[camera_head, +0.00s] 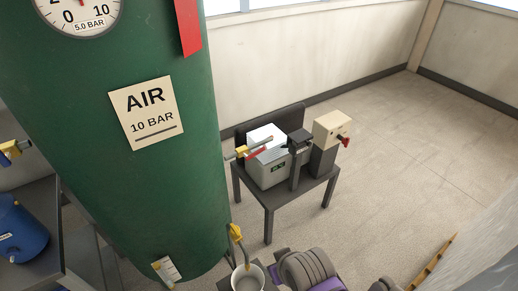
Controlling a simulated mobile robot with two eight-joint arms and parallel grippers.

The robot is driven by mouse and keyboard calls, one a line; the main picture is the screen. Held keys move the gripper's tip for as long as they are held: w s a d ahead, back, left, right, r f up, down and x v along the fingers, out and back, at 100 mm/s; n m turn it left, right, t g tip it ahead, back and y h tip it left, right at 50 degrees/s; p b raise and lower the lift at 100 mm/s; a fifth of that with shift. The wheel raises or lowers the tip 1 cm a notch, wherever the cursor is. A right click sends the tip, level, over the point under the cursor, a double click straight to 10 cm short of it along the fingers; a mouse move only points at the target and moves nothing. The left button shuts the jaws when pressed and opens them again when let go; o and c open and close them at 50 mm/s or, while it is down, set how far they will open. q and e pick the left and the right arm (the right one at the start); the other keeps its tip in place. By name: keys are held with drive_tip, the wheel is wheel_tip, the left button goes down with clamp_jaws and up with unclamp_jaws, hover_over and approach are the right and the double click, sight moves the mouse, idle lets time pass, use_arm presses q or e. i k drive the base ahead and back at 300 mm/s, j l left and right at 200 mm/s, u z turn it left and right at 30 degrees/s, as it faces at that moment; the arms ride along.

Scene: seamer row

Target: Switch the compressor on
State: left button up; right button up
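I cannot tell whether the red part is in an on or off position. Neither gripper's fingers show; a grey and purple part at the bottom edge seems to be my own arm.
The tall green air tank (150,190), marked 10 bar, fills the left. Its gauge (80,12) is cut off above. A pipe with a red handle (257,153) runs toward the machine. A yellow-handled drain (235,232) hangs over a pale bucket (248,278). Floor at right is clear.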

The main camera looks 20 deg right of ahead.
sight(345, 141)
drive_tip(key=k+l+z, duration=0.2)
drive_tip(key=l, duration=1.1)
drive_tip(key=i+j, duration=0.05)
drive_tip(key=i, duration=0.05)
